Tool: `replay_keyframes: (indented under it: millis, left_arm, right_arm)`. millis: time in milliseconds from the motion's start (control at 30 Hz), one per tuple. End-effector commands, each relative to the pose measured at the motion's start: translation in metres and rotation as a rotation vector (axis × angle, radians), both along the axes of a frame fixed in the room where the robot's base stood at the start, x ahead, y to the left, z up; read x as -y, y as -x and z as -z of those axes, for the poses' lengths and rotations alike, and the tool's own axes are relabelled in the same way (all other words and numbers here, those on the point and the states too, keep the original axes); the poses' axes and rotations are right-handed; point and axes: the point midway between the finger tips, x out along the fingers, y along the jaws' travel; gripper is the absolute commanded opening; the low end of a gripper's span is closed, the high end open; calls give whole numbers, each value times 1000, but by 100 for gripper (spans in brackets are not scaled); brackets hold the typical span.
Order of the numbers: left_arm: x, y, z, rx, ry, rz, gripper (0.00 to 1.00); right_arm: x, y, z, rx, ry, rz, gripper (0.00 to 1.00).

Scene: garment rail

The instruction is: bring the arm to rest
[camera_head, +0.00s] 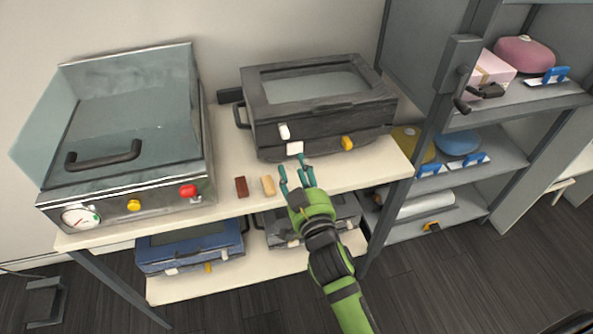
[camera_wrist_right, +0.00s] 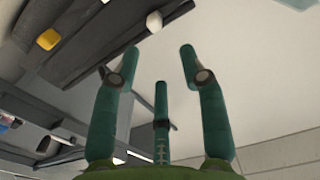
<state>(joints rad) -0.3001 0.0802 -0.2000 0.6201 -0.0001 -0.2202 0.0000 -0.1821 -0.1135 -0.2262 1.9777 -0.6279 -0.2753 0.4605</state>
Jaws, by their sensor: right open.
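My right gripper (camera_head: 297,175) is green with teal fingers and reaches over the front edge of the upper shelf. Its fingers are spread and nothing is between them. In the right wrist view the open fingers (camera_wrist_right: 160,65) also show empty. The gripper is just right of a tan block (camera_head: 268,186) and in front of a dark grey machine (camera_head: 320,104). I cannot tell whether the fingers touch the shelf. My left gripper is not in view.
A brown-red block (camera_head: 242,187) lies beside the tan one. A glass-lidded machine (camera_head: 125,140) stands at left. A blue box (camera_head: 188,247) and a grey box (camera_head: 280,228) sit on the lower shelf (camera_head: 240,279). A grey cabinet (camera_head: 480,190) with several items stands at right.

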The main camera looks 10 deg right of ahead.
Motion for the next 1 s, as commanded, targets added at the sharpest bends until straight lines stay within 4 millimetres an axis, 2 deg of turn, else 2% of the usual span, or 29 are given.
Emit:
replay_keyframes:
  millis: [333,400,467,567,700,767,800,867,900,967,1000]
  left_arm:
    - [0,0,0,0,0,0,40]
    - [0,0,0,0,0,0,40]
    - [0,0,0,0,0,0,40]
    - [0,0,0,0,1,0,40]
    - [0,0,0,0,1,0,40]
    - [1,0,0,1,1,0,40]
    - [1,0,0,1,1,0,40]
    - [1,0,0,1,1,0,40]
    - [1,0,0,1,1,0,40]
    - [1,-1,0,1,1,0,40]
    - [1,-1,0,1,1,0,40]
  right_arm:
    - [0,0,1,-3,0,0,43]
    - [-1,0,11,-22,4,-5,43]
    - [-3,0,29,-59,10,-14,43]
    - [-8,6,83,-166,35,-39,43]
    - [-10,32,185,-373,74,-82,43]
    - [-9,50,228,-462,91,-98,43]
    - [-7,63,255,-523,99,-107,43]
    - [-2,87,295,-613,114,-119,43]
    - [2,105,320,-673,121,-127,43]
    - [9,133,356,-762,134,-136,43]
    - [15,154,378,-820,142,-141,43]
